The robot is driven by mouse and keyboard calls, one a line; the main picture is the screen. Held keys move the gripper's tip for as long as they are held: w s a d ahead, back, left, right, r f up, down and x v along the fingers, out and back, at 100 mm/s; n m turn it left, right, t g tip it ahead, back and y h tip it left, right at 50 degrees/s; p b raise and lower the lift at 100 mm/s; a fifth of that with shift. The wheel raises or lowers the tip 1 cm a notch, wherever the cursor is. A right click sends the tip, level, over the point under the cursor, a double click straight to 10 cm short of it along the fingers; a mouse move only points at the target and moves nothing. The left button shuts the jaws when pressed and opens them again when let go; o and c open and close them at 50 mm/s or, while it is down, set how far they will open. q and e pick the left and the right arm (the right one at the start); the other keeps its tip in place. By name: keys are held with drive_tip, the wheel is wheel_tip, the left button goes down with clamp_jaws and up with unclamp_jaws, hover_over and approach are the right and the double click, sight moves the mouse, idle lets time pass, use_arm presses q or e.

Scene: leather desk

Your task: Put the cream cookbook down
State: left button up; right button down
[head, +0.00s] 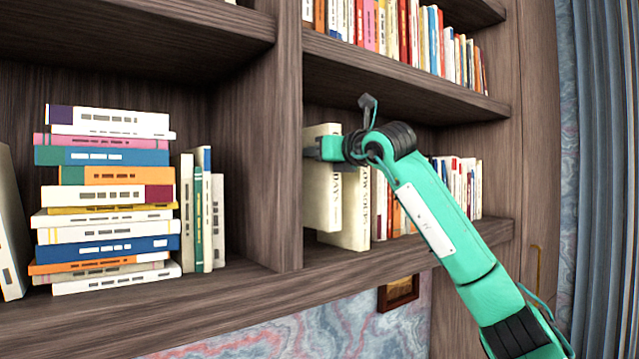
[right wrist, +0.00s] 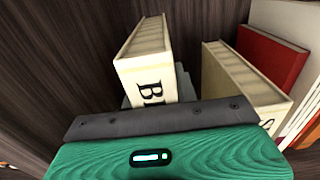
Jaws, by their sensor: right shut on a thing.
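The cream cookbook (head: 322,200) is upright in the right shelf compartment, next to the upright divider. My right gripper (head: 318,148) is shut on its upper part. In the right wrist view the cream cookbook (right wrist: 146,62) shows its page edges and dark letters on its spine, with the grey fingers (right wrist: 180,88) partly hidden behind the gripper body. My left gripper is not in view.
Another cream book (head: 356,210) stands just right of the cookbook; a red book (right wrist: 270,58) is beyond it. More books fill the compartment to the right. The wooden divider (head: 290,130) is close on the left.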

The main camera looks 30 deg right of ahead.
sight(320, 177)
wheel_tip(320, 177, down, 4)
drive_tip(key=shift+f+p, duration=0.25)
drive_tip(key=shift+p, duration=0.45)
drive_tip(key=shift+d+f, duration=0.1)
drive_tip(key=shift+f, duration=0.3)
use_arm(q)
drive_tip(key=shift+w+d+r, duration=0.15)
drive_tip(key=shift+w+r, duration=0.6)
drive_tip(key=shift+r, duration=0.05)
use_arm(e)
drive_tip(key=shift+a, duration=0.2)
drive_tip(key=c, duration=1.5)
unclamp_jaws()
drive_tip(key=shift+w+f, duration=0.1)
drive_tip(key=shift+f, duration=0.1)
drive_tip(key=o, duration=0.4)
drive_tip(key=shift+r, duration=0.1)
